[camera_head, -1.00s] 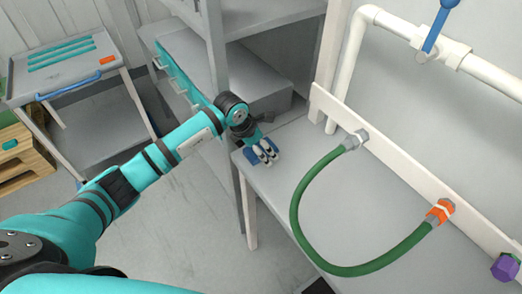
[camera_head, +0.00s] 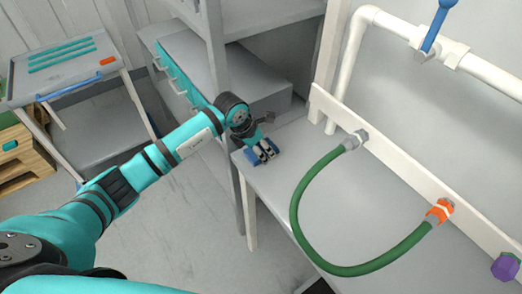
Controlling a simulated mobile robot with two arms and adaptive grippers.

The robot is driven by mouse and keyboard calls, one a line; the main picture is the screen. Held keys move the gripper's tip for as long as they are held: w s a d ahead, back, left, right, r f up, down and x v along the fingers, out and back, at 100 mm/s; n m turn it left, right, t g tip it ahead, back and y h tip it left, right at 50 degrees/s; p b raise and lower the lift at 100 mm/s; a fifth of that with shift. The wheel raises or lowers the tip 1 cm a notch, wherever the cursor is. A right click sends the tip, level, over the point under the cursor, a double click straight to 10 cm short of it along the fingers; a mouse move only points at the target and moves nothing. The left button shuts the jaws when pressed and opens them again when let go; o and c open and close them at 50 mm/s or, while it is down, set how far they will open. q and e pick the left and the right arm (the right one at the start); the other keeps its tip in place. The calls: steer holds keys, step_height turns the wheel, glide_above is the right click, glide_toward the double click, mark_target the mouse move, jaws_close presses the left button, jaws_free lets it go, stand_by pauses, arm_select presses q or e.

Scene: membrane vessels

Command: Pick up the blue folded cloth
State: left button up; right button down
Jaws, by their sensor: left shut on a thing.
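The blue folded cloth (camera_head: 251,158) is at the left end of the grey bench, near its corner. Only small blue parts of it show around the fingers. My left gripper (camera_head: 265,153) reaches in from the left and is over the cloth, shut on it. The cloth is at or very close to the bench top; I cannot tell whether it touches. My right gripper is not in view.
A green hose (camera_head: 296,200) loops over the bench (camera_head: 335,200) between fittings on a white rail (camera_head: 395,170). White pipe with a blue valve handle (camera_head: 437,25) runs behind. A shelf unit (camera_head: 262,80) stands behind the gripper; a cart (camera_head: 60,65) stands far left.

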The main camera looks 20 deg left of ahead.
arm_select(q)
steer(key=shift+a+f, duration=0.15)
steer(key=shift+a, duration=0.05)
steer(key=shift+w+r+p, duration=0.1)
steer(key=shift+r+p, duration=0.2)
steer(key=shift+p, duration=0.05)
steer(key=v, duration=0.1)
steer(key=b+v, duration=0.2)
steer(key=shift+w+d+r, duration=0.1)
steer(key=shift+w+d, duration=0.1)
steer(key=shift+d, duration=0.05)
steer(key=s+r+b, duration=0.2)
steer(key=s+b, duration=0.1)
steer(key=s, duration=1.2)
steer(key=shift+s+b, duration=0.25)
steer(key=shift+b, duration=0.15)
